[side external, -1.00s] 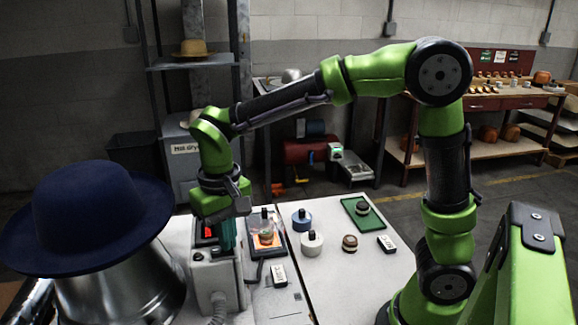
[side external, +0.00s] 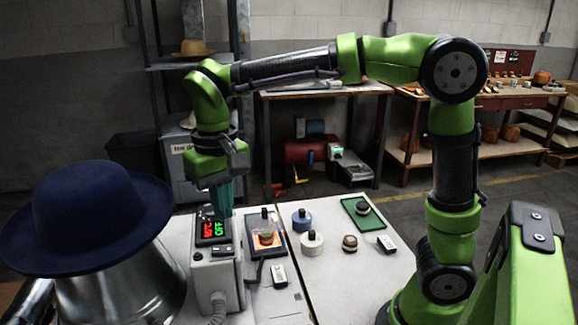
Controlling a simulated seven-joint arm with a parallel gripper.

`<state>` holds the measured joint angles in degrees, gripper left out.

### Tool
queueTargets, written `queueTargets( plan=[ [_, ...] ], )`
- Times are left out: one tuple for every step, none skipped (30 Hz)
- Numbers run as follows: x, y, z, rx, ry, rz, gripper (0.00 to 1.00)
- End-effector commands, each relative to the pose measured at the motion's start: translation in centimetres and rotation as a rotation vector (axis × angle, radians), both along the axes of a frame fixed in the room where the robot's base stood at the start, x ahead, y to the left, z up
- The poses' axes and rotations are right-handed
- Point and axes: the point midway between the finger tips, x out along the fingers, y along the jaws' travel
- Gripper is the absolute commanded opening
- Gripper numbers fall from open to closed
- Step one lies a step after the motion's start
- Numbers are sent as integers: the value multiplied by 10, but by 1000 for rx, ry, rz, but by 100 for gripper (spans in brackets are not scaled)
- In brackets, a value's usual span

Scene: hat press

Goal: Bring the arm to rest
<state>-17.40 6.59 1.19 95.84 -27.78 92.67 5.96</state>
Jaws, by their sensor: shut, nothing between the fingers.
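My green arm reaches from the right across the top of the scene. My gripper (side external: 222,205) points down, with teal fingers, and is shut with nothing between them. Its tips are just above or behind the grey control box (side external: 217,265); the exact gap is hard to tell. The box's display (side external: 214,229) shows red and green lit characters, the green ones reading "OFF".
A navy hat (side external: 95,215) sits on a metal form (side external: 120,285) at the left. A shelf (side external: 190,63) stands behind.

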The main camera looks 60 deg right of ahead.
Motion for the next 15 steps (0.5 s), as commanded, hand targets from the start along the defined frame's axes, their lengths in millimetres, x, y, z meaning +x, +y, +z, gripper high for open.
queueTargets(
  plan=[
    [0, 0, 0, 0, 0, 0, 0],
    [0, 0, 0, 0, 0, 0, 0],
    [0, 0, 0, 0, 0, 0, 0],
    [0, 0, 0, 0, 0, 0, 0],
    [0, 0, 0, 0, 0, 1, 0],
    [1, 0, 0, -1, -4, 5, 0],
    [2, 0, 0, 0, -9, 9, 0],
    [3, 0, -1, 1, -17, 17, 0],
    [4, 1, -5, 4, -22, 31, 0],
    [3, 1, -10, 9, -24, 45, 0],
    [0, 1, -13, 17, -34, 59, 0],
    [-4, -1, -16, 31, -51, 73, 0],
    [-9, -4, -16, 43, -71, 80, 0],
    [-13, -8, -16, 58, -94, 86, 0],
    [-20, -13, -16, 77, -127, 89, 0]
  ],
)
